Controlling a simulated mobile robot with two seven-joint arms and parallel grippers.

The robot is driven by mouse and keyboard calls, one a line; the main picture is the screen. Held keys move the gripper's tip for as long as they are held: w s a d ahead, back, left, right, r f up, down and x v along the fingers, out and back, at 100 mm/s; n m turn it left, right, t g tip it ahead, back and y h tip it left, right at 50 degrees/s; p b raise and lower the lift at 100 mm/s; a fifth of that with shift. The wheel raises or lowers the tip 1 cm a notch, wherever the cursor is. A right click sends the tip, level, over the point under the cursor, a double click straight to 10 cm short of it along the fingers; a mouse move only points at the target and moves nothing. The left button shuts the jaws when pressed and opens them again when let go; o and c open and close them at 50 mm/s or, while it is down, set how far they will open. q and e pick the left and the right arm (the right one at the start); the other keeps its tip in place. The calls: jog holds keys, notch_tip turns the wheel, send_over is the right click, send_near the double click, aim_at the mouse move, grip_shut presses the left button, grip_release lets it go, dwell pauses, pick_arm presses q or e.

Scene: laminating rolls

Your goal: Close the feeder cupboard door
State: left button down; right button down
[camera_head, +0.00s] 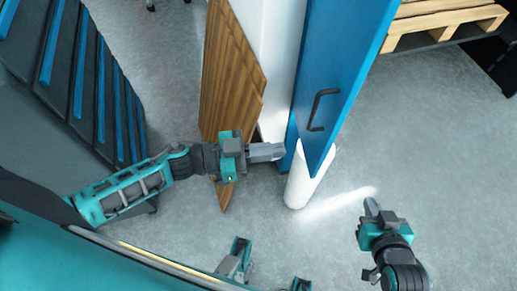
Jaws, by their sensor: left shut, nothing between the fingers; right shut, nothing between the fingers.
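The blue cupboard door (336,62) stands in the upper middle of the head view, with a dark bar handle (319,109) on its face. My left gripper (281,152) is shut and empty, its fingertips by the lower left edge of the door; I cannot tell whether they touch it. My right gripper (370,204) is shut and empty, over the floor to the lower right of the door and apart from it. The inside of the cupboard is hidden from this view.
A white roll (299,186) stands below the door's lower corner. Brown wooden panels (230,75) are left of the door. A wooden pallet (442,22) is at the upper right. Grey floor (430,130) is clear on the right.

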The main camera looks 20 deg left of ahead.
aim_at(325, 144)
pick_arm(q)
jog(key=x, duration=0.8)
jog(key=shift+w+d+f, duration=0.1)
jog(key=shift+d, duration=0.1)
